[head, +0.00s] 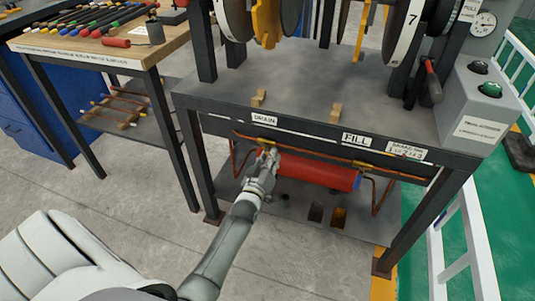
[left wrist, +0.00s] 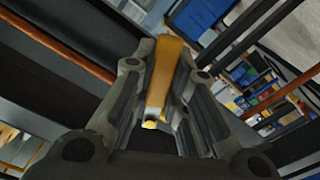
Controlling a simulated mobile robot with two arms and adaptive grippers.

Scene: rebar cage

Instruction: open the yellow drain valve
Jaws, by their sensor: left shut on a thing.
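The yellow drain valve shows in the left wrist view as a yellow-orange handle (left wrist: 165,72) between my fingers. In the head view it is mostly hidden behind my left gripper (head: 266,160), below the white DRAIN label (head: 264,119) on the bench's front edge. The left gripper also fills the lower middle of the left wrist view (left wrist: 158,105). It is shut on the handle, with a finger on each side. The valve body and the handle's far end are hard to make out. My right gripper is not in view.
A red cylinder (head: 318,171) lies under the bench (head: 300,90), just right of the gripper. Copper pipes run along the front, near the FILL label (head: 356,139). A tool table (head: 100,50) stands at the left. A white railing (head: 480,240) stands at the right. Floor in front is clear.

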